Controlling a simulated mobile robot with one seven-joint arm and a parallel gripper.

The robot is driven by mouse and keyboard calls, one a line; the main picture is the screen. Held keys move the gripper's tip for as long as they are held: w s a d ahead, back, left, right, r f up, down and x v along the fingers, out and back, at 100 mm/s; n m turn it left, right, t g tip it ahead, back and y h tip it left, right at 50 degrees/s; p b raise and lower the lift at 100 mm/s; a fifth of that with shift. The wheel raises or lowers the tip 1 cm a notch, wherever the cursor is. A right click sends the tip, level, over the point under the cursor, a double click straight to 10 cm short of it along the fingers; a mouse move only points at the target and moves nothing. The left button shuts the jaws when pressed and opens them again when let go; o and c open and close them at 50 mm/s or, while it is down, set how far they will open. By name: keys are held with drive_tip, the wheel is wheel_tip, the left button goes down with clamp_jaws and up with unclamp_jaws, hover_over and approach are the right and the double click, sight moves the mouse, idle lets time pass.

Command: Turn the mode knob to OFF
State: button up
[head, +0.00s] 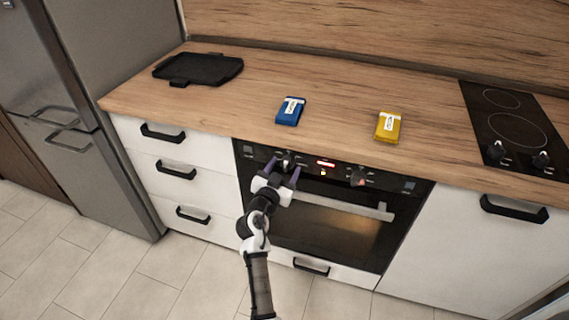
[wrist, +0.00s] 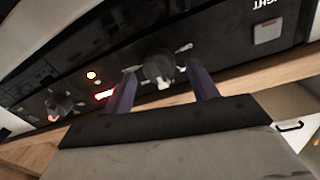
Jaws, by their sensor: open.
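The oven control panel (head: 325,169) has two dark knobs and a lit red display (head: 325,163) between them. My gripper (head: 283,170) is in front of the left knob (head: 287,161), partly covering it. In the wrist view the picture is turned over. There the open purple fingers of my gripper (wrist: 160,77) stand on either side of that knob (wrist: 158,68), with visible gaps. Pale marks surround the knob, too small to read. The other knob (head: 357,179) has a reddish patch and also shows in the wrist view (wrist: 60,104). I cannot read which is the mode knob.
The oven door handle (head: 345,206) runs below the panel. On the wooden counter (head: 210,107) lie a black tray (head: 198,68), a blue packet (head: 290,111) and a yellow packet (head: 388,127). A black hob (head: 515,128) with two knobs is at the right. A fridge (head: 110,65) stands left.

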drive_tip(key=shift+w+d, duration=0.2)
drive_tip(key=shift+w, duration=0.2)
drive_tip(key=shift+c, duration=0.2)
drive_tip(key=c, duration=0.9)
drive_tip(key=shift+c, duration=0.2)
